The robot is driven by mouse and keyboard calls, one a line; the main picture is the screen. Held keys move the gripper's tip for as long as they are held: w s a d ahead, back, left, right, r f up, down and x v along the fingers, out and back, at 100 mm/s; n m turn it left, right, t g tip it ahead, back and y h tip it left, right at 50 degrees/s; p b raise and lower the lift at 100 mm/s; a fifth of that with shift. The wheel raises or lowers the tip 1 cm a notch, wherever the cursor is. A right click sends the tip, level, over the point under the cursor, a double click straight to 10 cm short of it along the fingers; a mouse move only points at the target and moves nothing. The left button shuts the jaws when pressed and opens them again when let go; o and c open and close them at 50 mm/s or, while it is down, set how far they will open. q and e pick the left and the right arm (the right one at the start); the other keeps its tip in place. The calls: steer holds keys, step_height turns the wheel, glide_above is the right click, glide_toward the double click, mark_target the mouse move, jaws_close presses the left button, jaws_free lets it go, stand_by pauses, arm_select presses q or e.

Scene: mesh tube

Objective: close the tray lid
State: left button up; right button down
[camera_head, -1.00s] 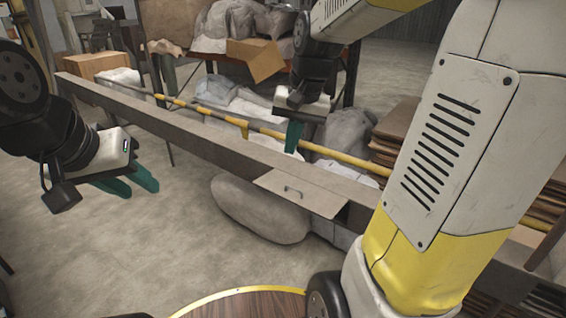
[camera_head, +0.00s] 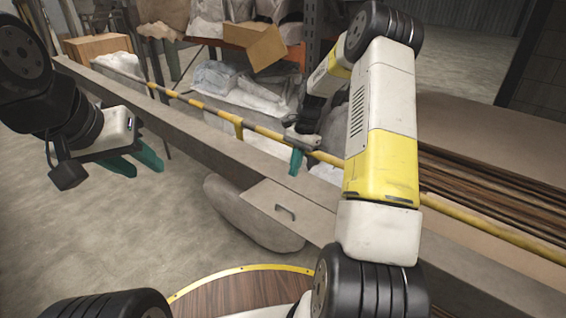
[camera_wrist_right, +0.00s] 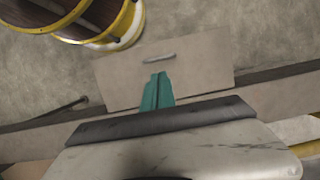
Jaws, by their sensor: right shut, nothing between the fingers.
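The tray lid (camera_head: 263,197) is a flat grey-beige panel with a small metal handle (camera_head: 285,211). It juts out from the near side of a long grey tray-like beam (camera_head: 180,126). The lid also shows in the right wrist view (camera_wrist_right: 205,70), with its handle (camera_wrist_right: 159,58) near the far edge. My right gripper (camera_head: 296,161) is shut and empty, over the beam just beyond the lid. In the right wrist view its teal fingertips (camera_wrist_right: 158,78) overlap the lid short of the handle; contact cannot be told. My left gripper (camera_head: 142,160) is open and empty, left of the beam.
A yellow rail (camera_head: 265,132) runs along the far side of the beam. Stacked boards (camera_head: 480,150) lie at the right, and a round wooden surface with a yellow rim (camera_head: 235,295) is below. A grey sack (camera_head: 225,200) sits under the lid. The floor at left is open.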

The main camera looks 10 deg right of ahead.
glide_above(287, 213)
step_height(287, 213, down, 12)
steer(key=shift+r, duration=0.2)
steer(key=shift+a, duration=0.1)
